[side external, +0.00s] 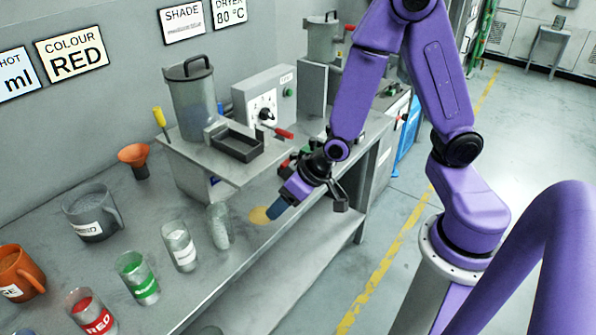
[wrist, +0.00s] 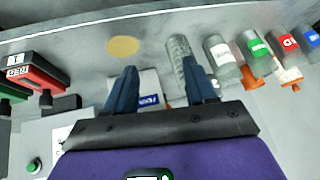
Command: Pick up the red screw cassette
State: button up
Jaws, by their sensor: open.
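In the side external view my gripper (side external: 279,209) hangs over the front edge of the bench.
A green item (wrist: 12,92) lies beside the red cassette. Labelled glasses (side external: 180,247) and mugs (side external: 92,213) stand along the bench. A grey machine with a hopper (side external: 195,98) and a dial box (side external: 264,102) stand behind my gripper. A tan disc (wrist: 123,46) marks bare bench.

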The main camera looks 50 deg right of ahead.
jog(key=w+d+f+m+t+h, duration=0.35)
jog(key=w+d, duration=0.25)
jog(key=d, duration=0.2)
jog(key=m+t+h, duration=0.3)
jog(key=h, duration=0.1)
send_near(296, 158)
jog(key=w, duration=0.2)
jog(key=shift+w+d+f+h, duration=0.35)
jog(key=shift+f, duration=0.2)
jog(key=shift+x, duration=3.25)
jog(key=shift+a, duration=0.1)
grip_shut()
